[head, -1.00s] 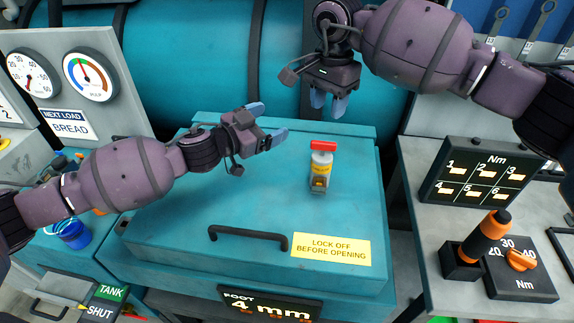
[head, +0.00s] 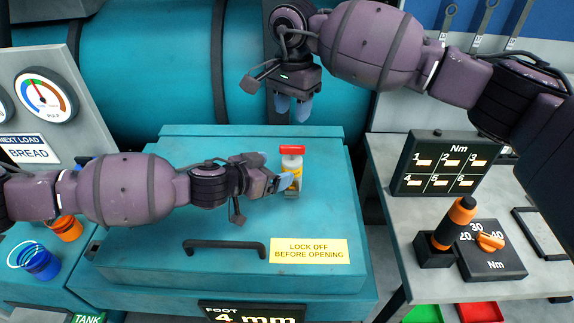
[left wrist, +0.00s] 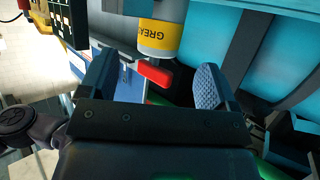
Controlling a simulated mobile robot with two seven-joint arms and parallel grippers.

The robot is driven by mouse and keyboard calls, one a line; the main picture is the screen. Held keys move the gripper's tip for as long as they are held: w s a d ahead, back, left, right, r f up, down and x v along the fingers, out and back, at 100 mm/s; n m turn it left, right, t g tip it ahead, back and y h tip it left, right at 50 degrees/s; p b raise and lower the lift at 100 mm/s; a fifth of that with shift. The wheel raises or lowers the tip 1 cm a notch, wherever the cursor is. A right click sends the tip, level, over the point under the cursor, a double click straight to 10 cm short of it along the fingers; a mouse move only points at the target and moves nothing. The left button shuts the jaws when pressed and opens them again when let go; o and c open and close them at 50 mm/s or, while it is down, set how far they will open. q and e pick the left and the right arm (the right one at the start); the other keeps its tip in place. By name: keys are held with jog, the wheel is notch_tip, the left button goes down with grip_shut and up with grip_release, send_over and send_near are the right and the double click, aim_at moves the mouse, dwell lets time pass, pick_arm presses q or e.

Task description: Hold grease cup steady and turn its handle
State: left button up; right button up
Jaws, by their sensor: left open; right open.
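The grease cup (head: 292,166) stands upright on the teal lid, white with a yellow band and a red bar handle (head: 292,149) on top. In the left wrist view the yellow and white cup (left wrist: 158,36) and its red handle (left wrist: 155,72) show in the gap between my left gripper's fingers. My left gripper (head: 276,171) is open, at the cup's left side in the head view, with one blue fingertip overlapping its lower body; I cannot tell whether it touches. My right gripper (head: 293,105) is open and empty, pointing down above and behind the handle.
The teal lid (head: 190,226) carries a black bar handle (head: 224,243) and a yellow LOCK OFF label (head: 308,251). On the right bench are a number panel (head: 440,165) and an orange-black tool (head: 454,222) in a holder. A blue cup (head: 42,263) stands at lower left.

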aim_at(284, 167)
pick_arm(q)
jog(key=x, duration=0.6)
jog(key=shift+w+d, duration=0.2)
jog(key=shift+c, duration=0.4)
